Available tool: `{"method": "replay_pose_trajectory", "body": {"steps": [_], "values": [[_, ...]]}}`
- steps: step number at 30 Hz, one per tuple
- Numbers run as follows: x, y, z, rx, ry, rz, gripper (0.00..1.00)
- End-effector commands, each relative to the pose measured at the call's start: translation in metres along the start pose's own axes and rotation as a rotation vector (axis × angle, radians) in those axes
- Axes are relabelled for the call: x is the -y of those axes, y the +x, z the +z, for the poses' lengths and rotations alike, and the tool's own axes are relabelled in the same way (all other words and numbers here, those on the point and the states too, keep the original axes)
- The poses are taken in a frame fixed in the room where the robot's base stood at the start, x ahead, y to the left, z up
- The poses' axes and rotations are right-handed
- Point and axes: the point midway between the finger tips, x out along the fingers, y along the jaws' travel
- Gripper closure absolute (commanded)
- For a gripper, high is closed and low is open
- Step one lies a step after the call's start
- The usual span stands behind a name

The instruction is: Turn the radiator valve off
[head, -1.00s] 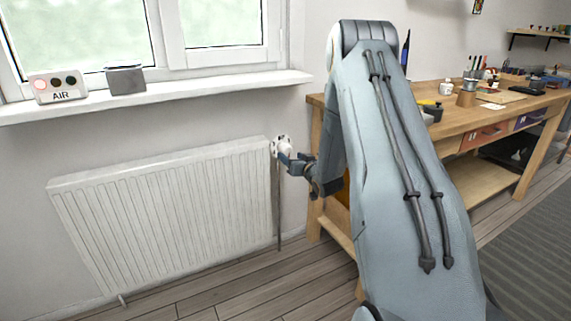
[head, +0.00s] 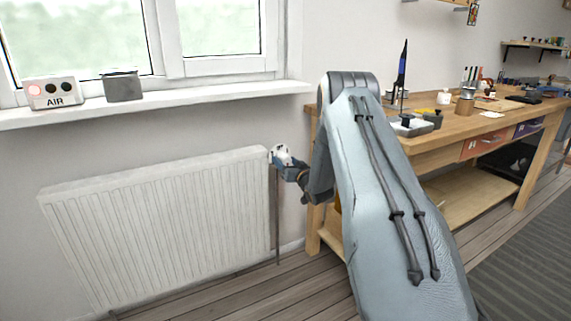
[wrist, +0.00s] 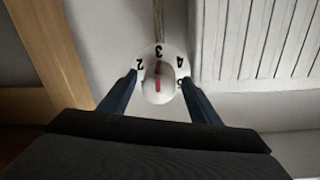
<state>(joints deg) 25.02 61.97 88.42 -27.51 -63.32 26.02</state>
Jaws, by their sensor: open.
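The white radiator valve (head: 281,152) sits at the radiator's top right corner, above a thin vertical pipe. In the wrist view its round knob (wrist: 160,84) faces me, with the numbers 2, 3, 4 and 5 around it. A red mark on the knob lines up with the 3. My gripper (head: 285,165) is at the valve. In the wrist view my gripper (wrist: 158,82) is open, with one blue finger on each side of the knob. I cannot tell whether the fingers touch it. In the head view the gripper hides part of the valve.
The white radiator (head: 160,225) stands left of the valve, under the windowsill (head: 200,102). An AIR box (head: 53,93) with a lit red light and a grey container (head: 123,87) stand on the sill. A cluttered wooden workbench (head: 450,127) is close on the right.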

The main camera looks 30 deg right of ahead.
Motion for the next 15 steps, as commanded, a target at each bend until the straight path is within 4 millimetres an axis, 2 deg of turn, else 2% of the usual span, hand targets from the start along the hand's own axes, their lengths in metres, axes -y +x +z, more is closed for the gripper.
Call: {"method": "replay_pose_trajectory", "body": {"steps": [5, 12, 15], "values": [[0.0, -0.0001, 0.0002, 0.001, 0.0, 0.0, 0.43], [-0.0001, -0.0003, 0.0004, 0.001, 0.0, 0.001, 0.82], [-0.0001, -0.0003, 0.0004, 0.001, 0.0, 0.001, 0.84]]}}
